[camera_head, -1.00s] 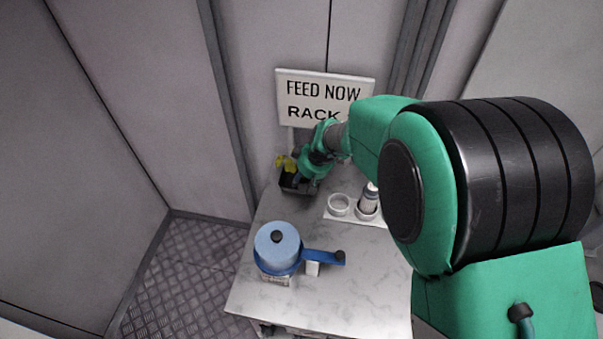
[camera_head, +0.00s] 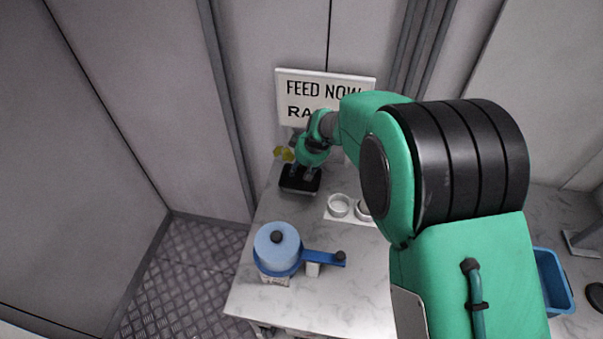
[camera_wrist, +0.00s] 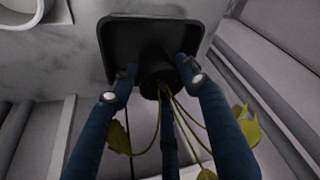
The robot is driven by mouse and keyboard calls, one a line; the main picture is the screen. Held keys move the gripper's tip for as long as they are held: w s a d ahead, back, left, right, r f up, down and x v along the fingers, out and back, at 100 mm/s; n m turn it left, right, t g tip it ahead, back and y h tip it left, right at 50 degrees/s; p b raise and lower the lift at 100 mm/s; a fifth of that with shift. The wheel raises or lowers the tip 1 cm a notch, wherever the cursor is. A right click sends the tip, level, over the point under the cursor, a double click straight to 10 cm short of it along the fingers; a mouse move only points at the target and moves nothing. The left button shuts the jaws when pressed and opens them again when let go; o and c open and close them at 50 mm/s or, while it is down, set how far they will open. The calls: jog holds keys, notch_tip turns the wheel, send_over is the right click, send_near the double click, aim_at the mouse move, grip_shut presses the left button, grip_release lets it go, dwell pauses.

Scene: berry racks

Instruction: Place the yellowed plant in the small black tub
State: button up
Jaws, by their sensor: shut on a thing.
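The small black tub (camera_head: 300,187) stands at the back left of the marble table, under the sign; it also shows in the wrist view (camera_wrist: 118,38). My gripper (camera_head: 305,172) is directly at the tub, with its fingers pointing down. In the wrist view my gripper (camera_wrist: 158,82) is shut on the dark pot (camera_wrist: 152,88) of the yellowed plant, whose yellow stems and leaves (camera_wrist: 119,138) hang toward the camera. Its yellow leaves (camera_head: 283,153) show left of the gripper in the head view. I cannot tell whether the pot touches the tub floor.
A "FEED NOW" sign (camera_head: 322,88) stands behind the tub, partly covered by my arm. A white holder with a round cup (camera_head: 339,206) lies to the right. A blue-handled pot-like item (camera_head: 278,250) stands in front. A blue bin (camera_head: 553,281) is at the far right.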

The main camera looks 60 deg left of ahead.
jog(key=shift+f+b, duration=0.35)
jog(key=shift+f, duration=1.05)
jog(key=shift+f, duration=0.1)
jog(key=o, duration=1.2)
jog(key=p+v, duration=0.2)
jog(key=v, duration=1)
